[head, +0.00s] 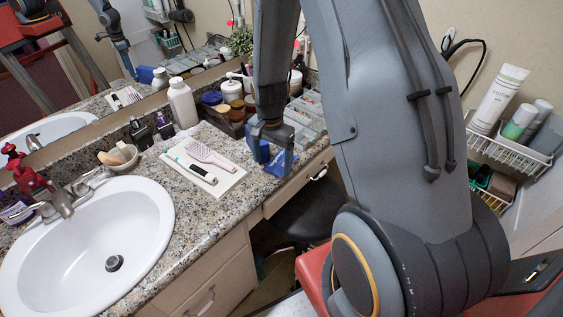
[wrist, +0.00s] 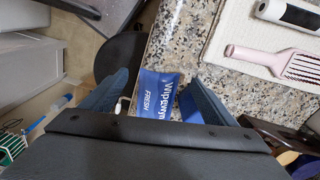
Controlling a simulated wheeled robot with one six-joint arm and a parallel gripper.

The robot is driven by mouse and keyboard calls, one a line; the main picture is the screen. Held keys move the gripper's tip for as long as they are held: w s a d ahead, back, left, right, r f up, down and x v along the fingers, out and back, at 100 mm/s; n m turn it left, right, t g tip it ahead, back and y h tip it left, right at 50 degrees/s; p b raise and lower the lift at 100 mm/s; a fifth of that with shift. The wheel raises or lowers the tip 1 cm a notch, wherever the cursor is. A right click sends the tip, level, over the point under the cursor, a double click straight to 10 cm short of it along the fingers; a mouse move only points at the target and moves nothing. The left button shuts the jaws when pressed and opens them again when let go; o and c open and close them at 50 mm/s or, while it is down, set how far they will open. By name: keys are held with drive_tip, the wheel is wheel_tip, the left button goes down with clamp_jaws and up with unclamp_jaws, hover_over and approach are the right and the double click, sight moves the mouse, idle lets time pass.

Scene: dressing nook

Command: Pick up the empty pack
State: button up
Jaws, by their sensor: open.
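The flat blue pack (head: 277,168) with white lettering lies on the granite counter close to its front edge. In the wrist view the pack (wrist: 158,92) shows between my two fingers, its lower part hidden by my gripper's body. My gripper (head: 276,157) points down over the pack with its jaws open. In the wrist view my gripper (wrist: 158,98) has one finger on each side of the pack, and it holds nothing. I cannot tell how far the fingertips are above the counter.
A white mat (head: 224,181) with a pink hairbrush (head: 208,155) and a black-and-white tool (head: 202,174) lies left of the pack. Jars and a clear organizer (head: 305,118) stand behind. A dark stool (head: 308,213) is below the counter edge. The sink (head: 95,250) is farther left.

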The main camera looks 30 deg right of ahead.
sight(272, 171)
drive_tip(key=shift+f+p, duration=0.4)
drive_tip(key=shift+f, duration=1.35)
drive_tip(key=c, duration=1.1)
